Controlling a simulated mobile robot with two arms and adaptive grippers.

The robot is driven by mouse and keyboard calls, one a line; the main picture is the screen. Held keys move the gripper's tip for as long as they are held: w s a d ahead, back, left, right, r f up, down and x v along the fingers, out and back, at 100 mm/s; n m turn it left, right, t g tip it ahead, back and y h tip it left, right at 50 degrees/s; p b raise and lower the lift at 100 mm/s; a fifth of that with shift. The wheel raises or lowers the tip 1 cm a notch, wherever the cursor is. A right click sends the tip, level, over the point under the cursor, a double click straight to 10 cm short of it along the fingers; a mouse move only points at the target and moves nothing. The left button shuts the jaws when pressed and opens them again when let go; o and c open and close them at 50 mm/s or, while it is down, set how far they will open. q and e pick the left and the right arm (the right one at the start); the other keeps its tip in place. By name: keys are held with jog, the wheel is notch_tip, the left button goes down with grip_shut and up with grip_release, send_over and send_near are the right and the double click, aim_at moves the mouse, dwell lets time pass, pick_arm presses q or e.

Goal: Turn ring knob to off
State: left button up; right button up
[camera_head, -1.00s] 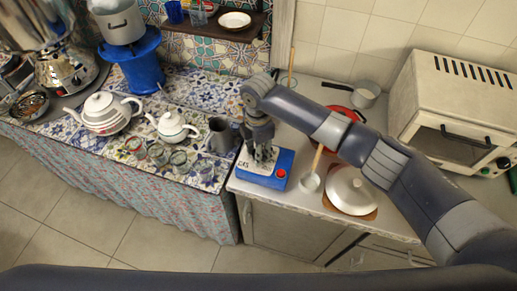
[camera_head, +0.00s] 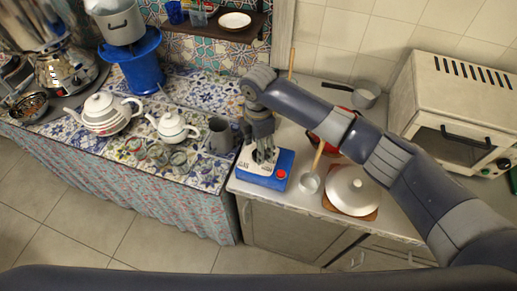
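A blue box with a white top (camera_head: 247,168) and a small red knob (camera_head: 281,174) sits near the front edge of the grey counter. My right gripper (camera_head: 264,157) points down over the white top, left of the red knob. Its fingers hide part of the top, and I cannot see whether they touch anything or how far apart they are. No ring-shaped knob can be made out. My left gripper is not in view.
A ladle (camera_head: 310,182) and a lidded white pot (camera_head: 351,190) stand right of the box. A grey pitcher (camera_head: 219,136), a white teapot (camera_head: 172,128) and several glasses stand left. A toaster oven (camera_head: 465,110) stands at the right.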

notch_tip(320, 180, up, 10)
dwell(0.3)
jog(key=shift+f, duration=0.1)
